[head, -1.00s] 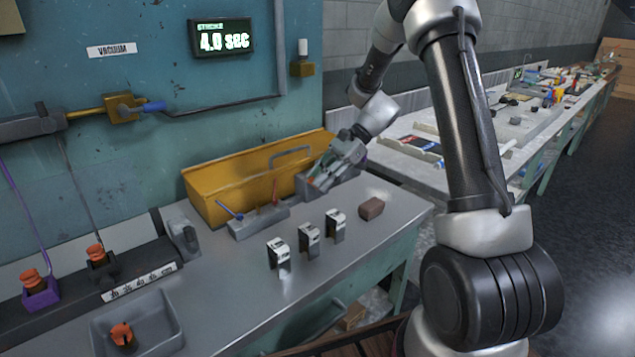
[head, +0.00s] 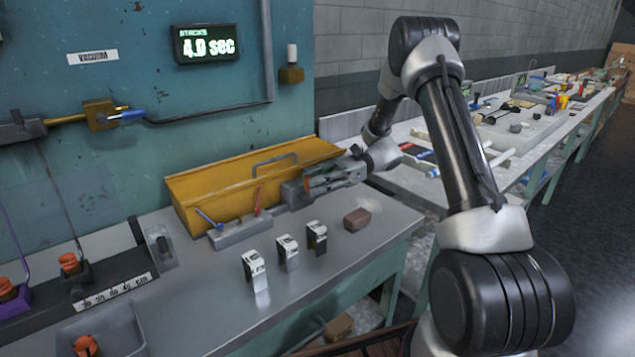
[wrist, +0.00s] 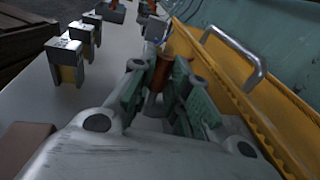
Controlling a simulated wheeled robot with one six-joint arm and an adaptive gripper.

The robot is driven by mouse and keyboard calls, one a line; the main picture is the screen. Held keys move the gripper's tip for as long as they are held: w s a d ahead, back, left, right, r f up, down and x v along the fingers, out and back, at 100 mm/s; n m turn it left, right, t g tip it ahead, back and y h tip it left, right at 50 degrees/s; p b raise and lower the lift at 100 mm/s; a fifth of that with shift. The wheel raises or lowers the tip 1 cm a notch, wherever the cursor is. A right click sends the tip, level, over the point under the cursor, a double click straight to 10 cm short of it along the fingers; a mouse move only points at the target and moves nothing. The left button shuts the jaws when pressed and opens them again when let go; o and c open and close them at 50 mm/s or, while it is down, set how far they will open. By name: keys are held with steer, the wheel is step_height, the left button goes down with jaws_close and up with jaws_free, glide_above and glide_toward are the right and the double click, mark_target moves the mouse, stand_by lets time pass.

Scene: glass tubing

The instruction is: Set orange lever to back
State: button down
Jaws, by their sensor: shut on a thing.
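The orange lever (wrist: 161,74) stands between the fingers of my gripper (wrist: 158,92) in the wrist view, and the fingers are shut on it. In the head view my gripper (head: 312,184) reaches in from the right, nearly level. A small orange-red part of the lever (head: 307,185) shows at its fingertips, above a dark grey block (head: 291,195). The lever's lower end and its exact tilt are largely hidden by the fingers. To the left, a grey base (head: 240,233) carries a blue lever (head: 209,218) and a red lever (head: 257,202).
A yellow toolbox (head: 212,191) with a grey handle stands close behind my gripper. Several small metal-and-black blocks (head: 288,252) and a brown block (head: 357,219) stand in front. A grey tray (head: 115,325) is at the lower left. The bench front is partly clear.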

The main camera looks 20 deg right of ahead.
stand_by(0.4)
steer(key=c, duration=1.7)
jaws_free()
steer(key=shift+f, duration=0.1)
steer(key=shift+o, duration=0.2)
step_height(320, 180, up, 10)
steer(key=shift+s, duration=0.1)
